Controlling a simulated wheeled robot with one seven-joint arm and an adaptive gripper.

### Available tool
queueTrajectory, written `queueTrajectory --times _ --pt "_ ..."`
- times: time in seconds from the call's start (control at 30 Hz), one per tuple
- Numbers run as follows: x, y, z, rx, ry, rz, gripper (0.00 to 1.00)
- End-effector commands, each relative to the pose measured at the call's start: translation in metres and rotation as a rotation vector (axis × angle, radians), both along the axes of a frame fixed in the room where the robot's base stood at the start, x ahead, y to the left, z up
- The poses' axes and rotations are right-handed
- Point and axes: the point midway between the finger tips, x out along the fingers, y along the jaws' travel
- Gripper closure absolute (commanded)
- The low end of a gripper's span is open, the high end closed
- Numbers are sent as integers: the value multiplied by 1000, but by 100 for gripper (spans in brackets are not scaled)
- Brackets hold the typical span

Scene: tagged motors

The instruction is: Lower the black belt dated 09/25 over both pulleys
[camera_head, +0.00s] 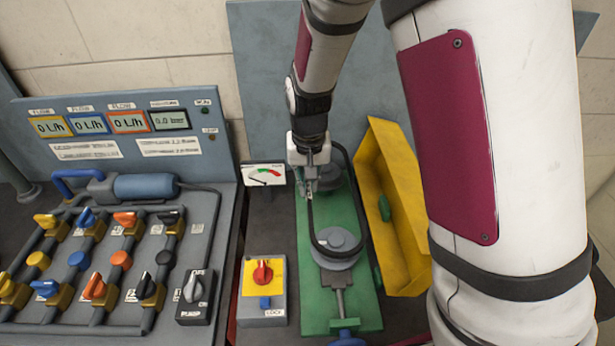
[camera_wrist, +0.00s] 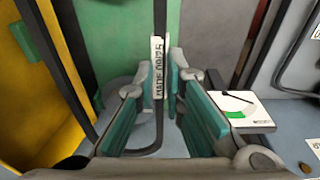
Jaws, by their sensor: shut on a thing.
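My gripper (camera_head: 310,186) is shut on one long side of the black belt (camera_head: 356,190), above the green motor base (camera_head: 313,287). In the wrist view, the belt strand stands between the teal pads of my gripper (camera_wrist: 164,85), with a white tag (camera_wrist: 158,68) reading 09/25. The near grey pulley (camera_head: 338,238) sits inside the belt's near end in the head view. The far grey pulley (camera_head: 331,177) is partly hidden behind my gripper and the belt. I cannot tell whether the belt rests in either pulley's groove or hangs above it.
A yellow guard (camera_head: 385,195) with a green handle stands open close to the right of the pulleys. A dial gauge (camera_head: 264,174) stands to the left. A yellow switch box (camera_head: 264,277) with a red knob is at the front left. A valve panel (camera_head: 110,235) fills the left.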

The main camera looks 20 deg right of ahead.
Motion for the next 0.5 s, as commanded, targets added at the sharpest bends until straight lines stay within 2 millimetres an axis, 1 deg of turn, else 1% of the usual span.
queueTrajectory --times 0.03,0.5 --pt "1 0 -5 0 0 0 100" --pt "0 0 -34 -1 2 0 100"
